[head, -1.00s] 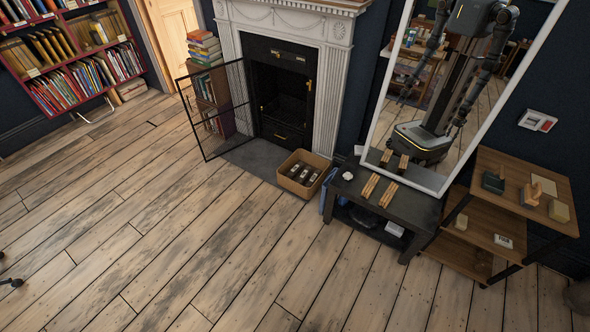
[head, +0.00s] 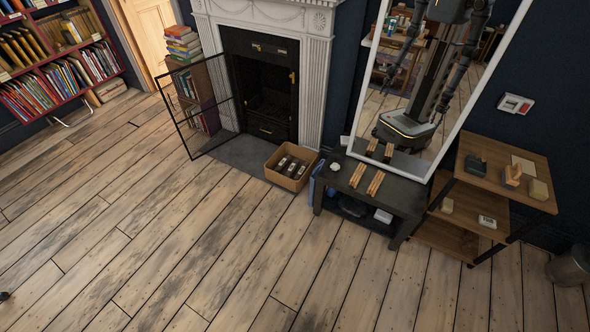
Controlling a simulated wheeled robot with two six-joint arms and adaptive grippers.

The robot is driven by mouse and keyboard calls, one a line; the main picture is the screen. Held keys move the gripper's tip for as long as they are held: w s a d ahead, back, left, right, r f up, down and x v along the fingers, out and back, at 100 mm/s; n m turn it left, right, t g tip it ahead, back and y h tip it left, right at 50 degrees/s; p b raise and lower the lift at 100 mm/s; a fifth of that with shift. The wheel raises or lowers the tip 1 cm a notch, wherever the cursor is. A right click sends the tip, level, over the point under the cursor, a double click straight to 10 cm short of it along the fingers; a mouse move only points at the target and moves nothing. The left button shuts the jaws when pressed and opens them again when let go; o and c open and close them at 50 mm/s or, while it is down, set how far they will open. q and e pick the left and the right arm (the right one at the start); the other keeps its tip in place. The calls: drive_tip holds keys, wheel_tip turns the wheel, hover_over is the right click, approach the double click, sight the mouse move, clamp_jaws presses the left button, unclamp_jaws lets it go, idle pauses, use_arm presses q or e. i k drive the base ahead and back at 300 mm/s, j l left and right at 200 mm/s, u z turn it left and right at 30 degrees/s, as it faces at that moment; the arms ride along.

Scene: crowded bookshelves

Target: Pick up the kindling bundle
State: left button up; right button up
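Two small pale wooden stick bundles lie side by side on top of a low black table (head: 396,197) in front of the leaning mirror. They look like kindling: a left kindling bundle (head: 357,175) and a right kindling bundle (head: 375,183). Both also reflect in the mirror's lower edge. A small dark tip at the far left edge may be part of my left gripper (head: 4,296); it is far from the bundles, and too little shows to tell its state. My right gripper is not directly in view.
A cardboard box (head: 286,183) with several dark labelled items stands on the floor left of the table. An open mesh fire screen (head: 200,105) stands by the fireplace (head: 268,95). A wooden shelf unit (head: 478,235) stands right of the table. The plank floor in front is clear.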

sight(359, 172)
drive_tip(key=i+j+z, duration=0.3)
drive_tip(key=i+j, duration=0.3)
drive_tip(key=i+j+z, duration=0.25)
drive_tip(key=i+j, duration=0.5)
